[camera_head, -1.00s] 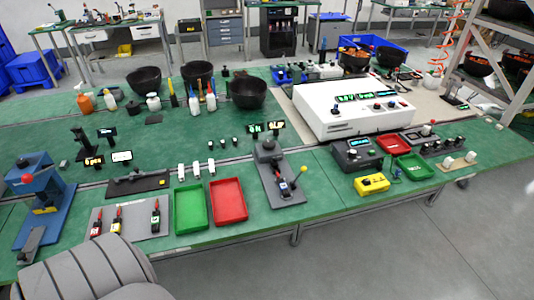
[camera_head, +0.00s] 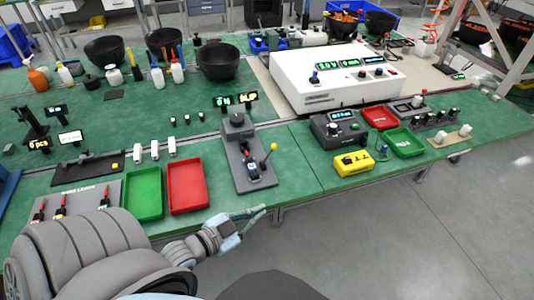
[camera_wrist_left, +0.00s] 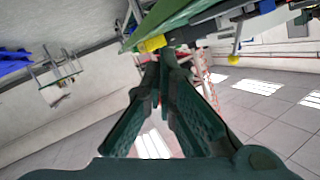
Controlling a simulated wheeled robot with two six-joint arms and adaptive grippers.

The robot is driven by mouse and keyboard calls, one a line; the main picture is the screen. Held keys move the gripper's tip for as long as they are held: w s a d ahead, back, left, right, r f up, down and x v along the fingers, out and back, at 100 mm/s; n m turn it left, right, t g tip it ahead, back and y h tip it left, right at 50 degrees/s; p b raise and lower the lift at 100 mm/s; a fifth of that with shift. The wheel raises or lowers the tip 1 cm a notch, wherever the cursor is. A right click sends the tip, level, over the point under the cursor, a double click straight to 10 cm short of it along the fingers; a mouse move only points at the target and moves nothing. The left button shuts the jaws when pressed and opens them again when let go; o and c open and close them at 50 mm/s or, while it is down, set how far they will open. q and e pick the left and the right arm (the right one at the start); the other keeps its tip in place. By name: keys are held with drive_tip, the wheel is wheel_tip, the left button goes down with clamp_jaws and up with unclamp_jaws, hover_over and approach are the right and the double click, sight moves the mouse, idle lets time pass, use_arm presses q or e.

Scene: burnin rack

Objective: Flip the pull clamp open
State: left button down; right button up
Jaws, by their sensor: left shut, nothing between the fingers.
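Several small toggle clamps with red handles stand on a grey plate (camera_head: 83,206) at the left front of the green bench. These are a left clamp (camera_head: 40,212), a middle clamp (camera_head: 62,206) and a right clamp (camera_head: 104,196). Their labels are too small to read, so I cannot tell which is the pull clamp. My left gripper (camera_head: 263,210) is shut and empty, off the bench's front edge, well to the right of the clamps. Its shut fingers show in the left wrist view (camera_wrist_left: 168,55); no clamp is identifiable there. My right gripper is not in view.
A green tray (camera_head: 143,214) and a red tray (camera_head: 206,201) lie between the clamp plate and a grey fixture (camera_head: 237,180) with a yellow-knobbed lever. A yellow box (camera_head: 353,163) sits further right. Floor in front of the bench is free.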

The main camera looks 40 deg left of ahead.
sight(269, 155)
use_arm(q)
drive_tip(key=a+r+t, duration=0.1)
drive_tip(key=a+r, duration=0.1)
drive_tip(key=w+a+r+t, duration=0.1)
drive_tip(key=a+r+t, duration=0.1)
drive_tip(key=shift+w+a+r, duration=0.15)
drive_tip(key=shift+r, duration=0.25)
drive_tip(key=shift+t+y, duration=0.4)
drive_tip(key=shift+t, duration=0.5)
drive_tip(key=w+b, duration=0.1)
drive_tip(key=w, duration=0.3)
drive_tip(key=w+a+r+b, duration=0.1)
drive_tip(key=w+b, duration=0.1)
drive_tip(key=w, duration=0.2)
drive_tip(key=w+a+b, duration=0.1)
drive_tip(key=w, duration=0.3)
drive_tip(key=shift+w+a+r+b, duration=0.2)
drive_tip(key=shift+w+r+b, duration=0.05)
drive_tip(key=shift+w+b, duration=0.15)
drive_tip(key=shift+w+a, duration=0.15)
drive_tip(key=shift+w, duration=0.1)
drive_tip(key=shift+r, duration=0.1)
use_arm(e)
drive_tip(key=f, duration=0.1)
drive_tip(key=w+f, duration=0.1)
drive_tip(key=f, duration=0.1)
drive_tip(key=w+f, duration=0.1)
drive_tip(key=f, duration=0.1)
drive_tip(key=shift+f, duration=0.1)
